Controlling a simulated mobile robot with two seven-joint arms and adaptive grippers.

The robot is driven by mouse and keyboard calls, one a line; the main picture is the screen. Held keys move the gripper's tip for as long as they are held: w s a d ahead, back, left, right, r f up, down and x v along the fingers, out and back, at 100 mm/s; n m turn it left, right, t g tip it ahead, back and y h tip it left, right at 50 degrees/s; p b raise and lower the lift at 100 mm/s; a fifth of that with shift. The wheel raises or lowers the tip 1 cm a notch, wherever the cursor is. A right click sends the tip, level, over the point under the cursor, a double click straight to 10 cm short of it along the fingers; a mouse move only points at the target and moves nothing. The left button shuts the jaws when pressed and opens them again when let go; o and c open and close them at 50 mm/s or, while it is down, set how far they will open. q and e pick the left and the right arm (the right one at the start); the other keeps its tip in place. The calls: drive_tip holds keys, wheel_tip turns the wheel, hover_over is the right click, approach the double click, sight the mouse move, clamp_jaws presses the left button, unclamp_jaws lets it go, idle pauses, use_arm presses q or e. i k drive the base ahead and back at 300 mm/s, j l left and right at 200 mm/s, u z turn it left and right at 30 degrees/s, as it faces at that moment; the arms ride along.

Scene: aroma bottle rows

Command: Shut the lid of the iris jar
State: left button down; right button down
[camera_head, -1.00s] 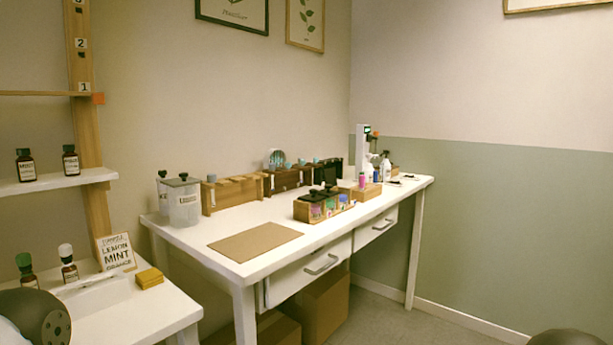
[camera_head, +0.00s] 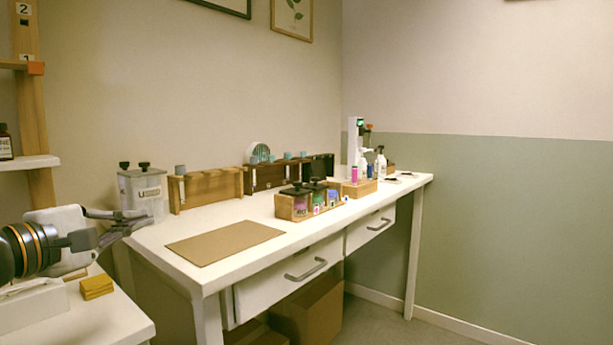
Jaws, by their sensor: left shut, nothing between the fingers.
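A wooden box (camera_head: 293,212) of small jars with dark lids stands on the white table (camera_head: 240,262). The jars (camera_head: 301,207) show pink, green and blue-purple labels or contents. The labels are too small to read, so I cannot tell which is the iris jar or whether its lid is open. My left gripper (camera_head: 143,220) is shut and empty at the left, in front of the table's left end and well apart from the jar box. My right gripper is out of view.
A translucent canister (camera_head: 141,198) with dark knobs stands at the table's left end. A brown mat (camera_head: 224,243) lies in front, left of the jars. Wooden racks (camera_head: 208,188) line the back; bottles (camera_head: 381,165) stand at the right.

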sight(316, 169)
drive_tip(key=i+l, duration=0.25)
drive_tip(key=i, duration=0.15)
drive_tip(key=i+l, duration=0.2)
drive_tip(key=i, duration=0.25)
drive_tip(key=i+l, duration=0.25)
drive_tip(key=i, duration=0.15)
drive_tip(key=i+l, duration=0.25)
drive_tip(key=i, duration=0.15)
